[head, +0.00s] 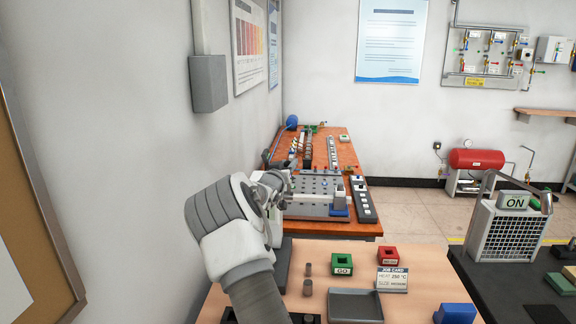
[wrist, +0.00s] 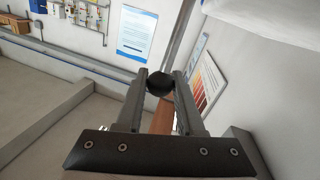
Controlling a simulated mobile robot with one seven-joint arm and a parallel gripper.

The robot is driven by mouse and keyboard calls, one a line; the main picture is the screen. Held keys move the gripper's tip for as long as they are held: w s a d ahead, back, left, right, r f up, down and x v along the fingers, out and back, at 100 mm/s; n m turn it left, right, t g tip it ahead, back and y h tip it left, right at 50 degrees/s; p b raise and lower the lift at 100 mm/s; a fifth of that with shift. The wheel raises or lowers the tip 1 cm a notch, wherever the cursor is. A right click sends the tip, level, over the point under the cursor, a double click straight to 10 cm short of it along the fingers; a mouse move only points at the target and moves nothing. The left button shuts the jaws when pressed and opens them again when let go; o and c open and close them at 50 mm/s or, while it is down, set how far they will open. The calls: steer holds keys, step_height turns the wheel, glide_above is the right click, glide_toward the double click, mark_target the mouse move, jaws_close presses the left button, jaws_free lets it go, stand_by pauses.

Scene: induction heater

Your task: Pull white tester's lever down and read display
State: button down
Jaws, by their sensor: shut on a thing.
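My gripper (wrist: 160,78) is shut on a round black knob (wrist: 159,84), which sits between the fingertips in the wrist view. The knob looks like the end of the tester's lever; the lever's rod does not show clearly. In the head view my arm reaches up from the bottom and hides most of what it holds. A grey upright part (head: 283,262) shows just behind my arm on the near table and may be part of the tester. I cannot make out the tester's white body or its display in either view.
The near wooden table (head: 427,262) holds a green GO block (head: 343,264), a red block (head: 390,257), a job card (head: 392,279), a grey tray (head: 355,305), small grey cylinders and a blue block (head: 455,314). A caged ON unit (head: 508,228) stands right. The wall is close on the left.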

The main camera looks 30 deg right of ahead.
steer(key=shift+f, duration=0.1)
stand_by(0.7)
steer(key=shift+s+a+f+b, duration=0.15)
steer(key=shift+s+f+b, duration=0.1)
steer(key=shift+b, duration=0.85)
steer(key=s+a+f+m+t+h+b, duration=0.2)
steer(key=s+a+f+t+h+b, duration=0.2)
steer(key=b, duration=2.2)
steer(key=shift+s+a+f+h, duration=0.15)
steer(key=shift+s+f+h, duration=0.35)
steer(key=shift+s+h, duration=0.5)
steer(key=shift+w+m+h+b, duration=0.15)
steer(key=shift+m+h+b, duration=0.15)
steer(key=shift+b, duration=0.05)
steer(key=c, duration=0.5)
jaws_free()
steer(key=shift+c, duration=0.2)
